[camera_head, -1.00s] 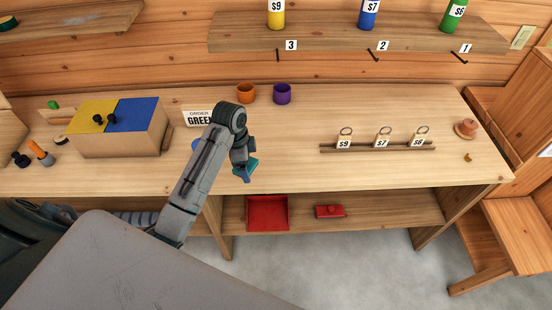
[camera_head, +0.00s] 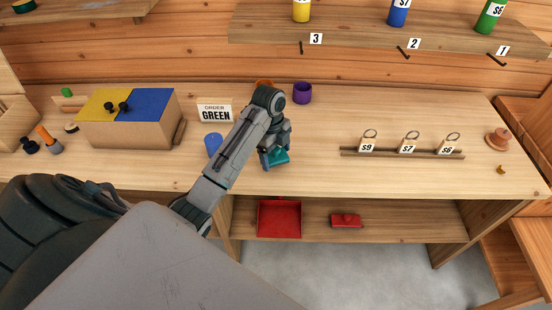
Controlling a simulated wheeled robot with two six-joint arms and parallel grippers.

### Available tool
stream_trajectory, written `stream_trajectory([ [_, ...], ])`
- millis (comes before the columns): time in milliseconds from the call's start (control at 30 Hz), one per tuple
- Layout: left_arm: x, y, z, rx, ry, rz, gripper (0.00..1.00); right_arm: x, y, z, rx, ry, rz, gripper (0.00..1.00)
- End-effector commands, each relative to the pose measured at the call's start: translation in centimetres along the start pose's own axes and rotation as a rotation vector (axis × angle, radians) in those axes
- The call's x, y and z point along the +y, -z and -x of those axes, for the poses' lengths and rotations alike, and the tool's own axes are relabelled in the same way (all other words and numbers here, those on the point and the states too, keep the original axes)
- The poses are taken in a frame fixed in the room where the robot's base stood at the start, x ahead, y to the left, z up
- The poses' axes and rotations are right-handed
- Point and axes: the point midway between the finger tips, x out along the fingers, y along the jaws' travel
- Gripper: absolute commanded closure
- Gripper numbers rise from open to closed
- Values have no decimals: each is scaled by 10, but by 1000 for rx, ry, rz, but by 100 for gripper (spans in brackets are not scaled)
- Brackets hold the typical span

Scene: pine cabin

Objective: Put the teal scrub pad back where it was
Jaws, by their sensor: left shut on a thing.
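The teal scrub pad (camera_head: 281,157) is between the fingers of my left gripper (camera_head: 276,160), over the middle of the wooden counter (camera_head: 320,175). My left gripper is shut on the pad and points down. The fingers hide part of the pad. I cannot tell whether the pad touches the counter. My right gripper is not in view.
A blue cylinder (camera_head: 213,144) and the order sign (camera_head: 215,112) stand left of my arm. A purple cup (camera_head: 302,93) and a partly hidden orange cup (camera_head: 264,83) stand behind. A tag rack (camera_head: 400,153) is at right. The counter between the gripper and rack is clear.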

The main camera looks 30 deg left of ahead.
Motion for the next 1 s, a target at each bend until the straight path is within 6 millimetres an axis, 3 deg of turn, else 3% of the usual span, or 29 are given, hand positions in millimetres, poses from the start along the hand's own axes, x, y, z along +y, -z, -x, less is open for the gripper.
stream_trajectory([
  [100, -17, -14, 4, 0, -1, 2, 38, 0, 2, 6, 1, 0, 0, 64],
  [233, -25, -20, 2, 0, -1, 1, 38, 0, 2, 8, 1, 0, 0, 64],
  [567, -26, -25, -31, 1, -2, 0, 38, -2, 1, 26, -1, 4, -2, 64],
  [933, -26, -26, -37, 0, 0, 0, 38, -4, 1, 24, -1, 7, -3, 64],
  [967, -26, -26, -37, 0, 0, 0, 13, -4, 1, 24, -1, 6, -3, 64],
  [1000, -26, -26, -37, 0, 0, 0, 5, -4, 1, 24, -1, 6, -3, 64],
])
